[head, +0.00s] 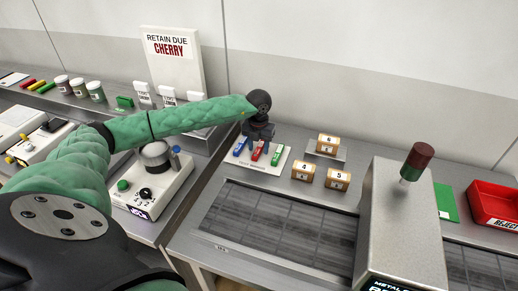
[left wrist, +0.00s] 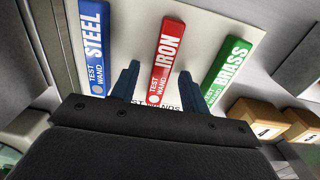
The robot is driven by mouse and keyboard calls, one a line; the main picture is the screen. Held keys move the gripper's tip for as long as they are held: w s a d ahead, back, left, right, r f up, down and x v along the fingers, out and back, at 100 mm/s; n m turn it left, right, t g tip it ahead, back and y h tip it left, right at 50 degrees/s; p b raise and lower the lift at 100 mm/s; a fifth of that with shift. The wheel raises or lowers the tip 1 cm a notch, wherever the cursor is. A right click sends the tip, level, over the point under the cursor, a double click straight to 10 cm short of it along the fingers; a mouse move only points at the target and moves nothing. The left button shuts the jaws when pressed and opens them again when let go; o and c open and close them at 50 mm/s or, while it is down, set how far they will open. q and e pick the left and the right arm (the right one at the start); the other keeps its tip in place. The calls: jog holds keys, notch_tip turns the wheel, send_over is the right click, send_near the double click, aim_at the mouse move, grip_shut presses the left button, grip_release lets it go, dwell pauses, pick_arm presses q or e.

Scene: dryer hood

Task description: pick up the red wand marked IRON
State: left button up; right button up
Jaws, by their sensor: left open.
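The red wand marked IRON (left wrist: 166,58) lies on a white test-wands card (left wrist: 128,40) between the blue STEEL wand (left wrist: 95,45) and the green BRASS wand (left wrist: 226,70). In the head view the red wand (head: 257,151) shows just below my left gripper (head: 258,138). My left gripper's two dark blue fingers, also in the left wrist view (left wrist: 158,85), are open. They stand on either side of the lower part of the red wand, and whether they touch it I cannot tell. My right gripper is not in view.
Small numbered boxes (head: 303,170) stand right of the card. A grey metal detector housing (head: 400,225) with a red-topped lamp stands over the conveyor (head: 280,230). A red reject bin (head: 492,205) is at far right. A CHERRY sign (head: 172,60) stands behind my left arm.

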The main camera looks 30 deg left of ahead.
pick_arm(q)
grip_shut()
jog(key=shift+r, duration=0.1)
